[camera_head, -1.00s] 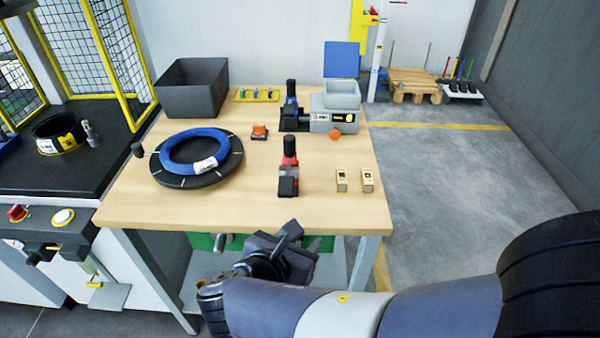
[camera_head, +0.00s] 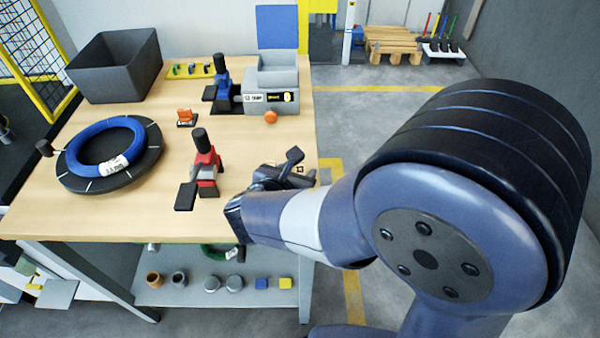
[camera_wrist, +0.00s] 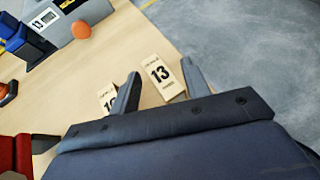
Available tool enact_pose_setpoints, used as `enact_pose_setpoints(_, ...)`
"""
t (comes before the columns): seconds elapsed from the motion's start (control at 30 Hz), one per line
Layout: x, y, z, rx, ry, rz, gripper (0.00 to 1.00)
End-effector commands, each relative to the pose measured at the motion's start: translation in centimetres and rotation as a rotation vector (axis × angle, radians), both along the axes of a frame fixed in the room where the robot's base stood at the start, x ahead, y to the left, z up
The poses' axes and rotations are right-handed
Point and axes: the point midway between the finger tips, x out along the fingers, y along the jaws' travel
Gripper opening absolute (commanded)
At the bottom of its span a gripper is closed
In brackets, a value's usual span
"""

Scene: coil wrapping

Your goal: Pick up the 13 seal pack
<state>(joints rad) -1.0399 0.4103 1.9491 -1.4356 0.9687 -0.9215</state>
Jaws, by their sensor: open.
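The 13 seal pack (camera_wrist: 161,77) is a small cream block marked 13. In the wrist view it lies on the wooden table between and ahead of my gripper's two spread fingers (camera_wrist: 161,69). The gripper is open and empty; I cannot tell its height above the pack. A second cream pack (camera_wrist: 107,94) lies left of it, partly hidden by the left finger, its number not fully readable. In the head view my gripper (camera_head: 303,166) is over the table's right edge and largely hides the packs.
A red clamp-like tool (camera_head: 206,165) stands left of my gripper. Behind are an orange ball (camera_head: 271,117), a grey machine (camera_head: 277,98) and a blue tool (camera_head: 222,85). A blue coil (camera_head: 83,139) lies on a black disc at left. Bare table (camera_head: 130,212) shows in front.

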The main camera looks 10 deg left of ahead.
Motion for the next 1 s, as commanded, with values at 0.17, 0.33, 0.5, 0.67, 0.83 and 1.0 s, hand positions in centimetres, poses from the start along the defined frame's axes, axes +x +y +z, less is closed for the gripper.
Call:
enact_pose_setpoints(0.17,0.21,-0.03,-0.07,0.0,-0.001,0.0,0.45)
enact_pose_setpoints(0.33,0.19,-0.03,-0.07,0.0,-0.001,0.0,0.38)
enact_pose_setpoints(0.5,0.17,-0.03,-0.07,0.0,0.0,0.0,0.24)
enact_pose_setpoints(0.67,0.16,-0.04,-0.08,0.0,0.0,0.0,0.1)
enact_pose_setpoints(0.83,0.15,-0.03,-0.09,0.0,0.0,0.0,0.0)
enact_pose_setpoints(1.0,0.16,-0.04,-0.07,0.0,0.0,0.0,0.0)
